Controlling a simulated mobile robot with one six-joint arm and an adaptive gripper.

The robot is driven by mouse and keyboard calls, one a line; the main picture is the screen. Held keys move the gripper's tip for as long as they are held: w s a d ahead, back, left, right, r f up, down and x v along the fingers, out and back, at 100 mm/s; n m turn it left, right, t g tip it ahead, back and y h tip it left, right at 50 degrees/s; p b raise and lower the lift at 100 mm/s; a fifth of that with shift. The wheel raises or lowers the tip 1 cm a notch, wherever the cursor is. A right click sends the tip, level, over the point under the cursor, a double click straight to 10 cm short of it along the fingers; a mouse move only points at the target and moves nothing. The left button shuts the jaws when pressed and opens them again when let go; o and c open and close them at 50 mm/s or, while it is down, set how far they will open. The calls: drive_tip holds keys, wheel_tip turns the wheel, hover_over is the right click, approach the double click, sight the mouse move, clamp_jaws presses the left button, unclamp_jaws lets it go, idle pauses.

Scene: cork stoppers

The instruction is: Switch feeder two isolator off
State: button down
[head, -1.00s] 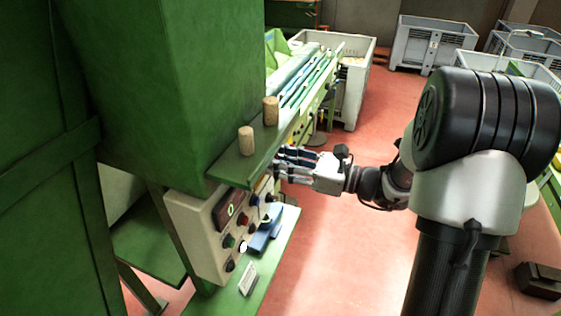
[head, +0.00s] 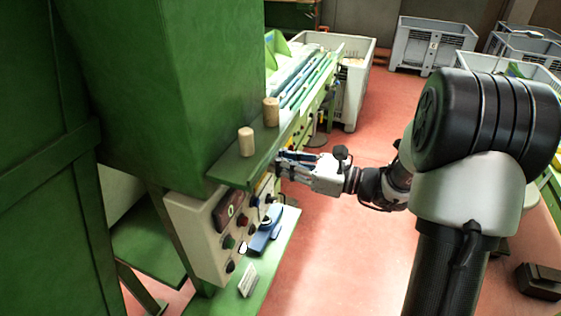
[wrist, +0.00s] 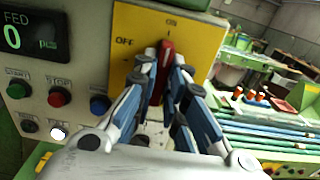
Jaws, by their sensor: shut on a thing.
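The isolator is a red handle (wrist: 167,52) on a yellow plate (wrist: 130,22) in the wrist view. ON is marked at the top of the plate and OFF at the left. The handle stands close to upright, its top near ON. My gripper (wrist: 163,72) has a finger on each side of the handle and is shut on it. The fingers hide the handle's lower part. In the head view my gripper (head: 283,162) reaches in from the right to the panel side, and the handle is hidden there. I cannot read a feeder number.
A beige control panel (head: 193,225) with coloured buttons and a display reading 0 (wrist: 13,36) is left of the plate. Two corks (head: 246,142) (head: 271,111) stand on the green ledge (head: 237,170) above.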

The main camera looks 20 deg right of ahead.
drive_tip(key=shift+f+n+b, duration=0.1)
drive_tip(key=shift+n+b, duration=7.55)
drive_tip(key=shift+n, duration=1.25)
drive_tip(key=c, duration=1.6)
unclamp_jaws()
drive_tip(key=shift+c, duration=0.2)
